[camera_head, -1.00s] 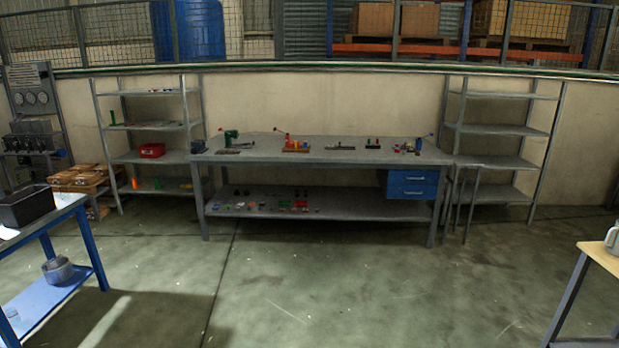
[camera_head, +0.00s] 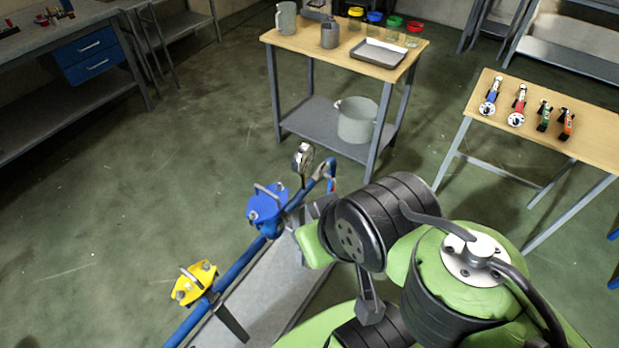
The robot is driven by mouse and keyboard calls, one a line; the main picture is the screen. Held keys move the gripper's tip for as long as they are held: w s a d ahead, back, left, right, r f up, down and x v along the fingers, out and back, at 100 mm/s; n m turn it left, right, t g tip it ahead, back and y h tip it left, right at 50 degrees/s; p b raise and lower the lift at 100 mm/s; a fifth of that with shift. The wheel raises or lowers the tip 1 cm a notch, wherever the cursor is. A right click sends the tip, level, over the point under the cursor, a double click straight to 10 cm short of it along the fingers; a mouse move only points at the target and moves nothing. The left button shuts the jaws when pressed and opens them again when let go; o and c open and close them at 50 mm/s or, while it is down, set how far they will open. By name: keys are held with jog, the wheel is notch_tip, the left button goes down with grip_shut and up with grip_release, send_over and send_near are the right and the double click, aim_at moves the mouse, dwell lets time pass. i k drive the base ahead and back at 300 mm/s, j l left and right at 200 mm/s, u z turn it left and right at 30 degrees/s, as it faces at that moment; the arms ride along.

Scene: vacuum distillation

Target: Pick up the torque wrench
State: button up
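I cannot make out a torque wrench for certain. Several small hand tools lie in a row on the wooden-topped table (camera_head: 587,138) at the right: one with blue (camera_head: 490,95), one with red (camera_head: 518,105), one with green (camera_head: 545,115) and one with orange (camera_head: 567,123). The blue and red ones have round white, dial-like ends. They are too small to identify surely. My green and black arm fills the lower right, well short of that table. My gripper cannot be seen.
A blue pipe (camera_head: 236,268) with a blue fitting (camera_head: 267,206), a yellow fitting (camera_head: 195,284) and a gauge (camera_head: 303,157) stands close ahead. Behind it, a wooden-topped table (camera_head: 315,47) holds jugs, a tray and coloured-lid jars. Green floor (camera_head: 130,190) is clear at left.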

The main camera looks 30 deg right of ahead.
aim_at(497, 80)
jog(key=z, duration=0.4)
jog(key=k+j+z, duration=0.1)
jog(key=z, duration=1.2)
jog(key=k+z, duration=0.1)
jog(key=z, duration=0.3)
jog(key=i+l+u, duration=0.3)
jog(key=i, duration=0.2)
jog(key=i+l+u, duration=0.3)
jog(key=i, duration=0.15)
jog(key=i+l+u, duration=0.25)
jog(key=i, duration=0.2)
jog(key=i+l+u, duration=0.3)
jog(key=l, duration=0.25)
jog(key=i+l+u, duration=0.3)
jog(key=l, duration=0.25)
jog(key=i+l+u, duration=0.3)
jog(key=l, duration=0.35)
jog(key=i, duration=0.05)
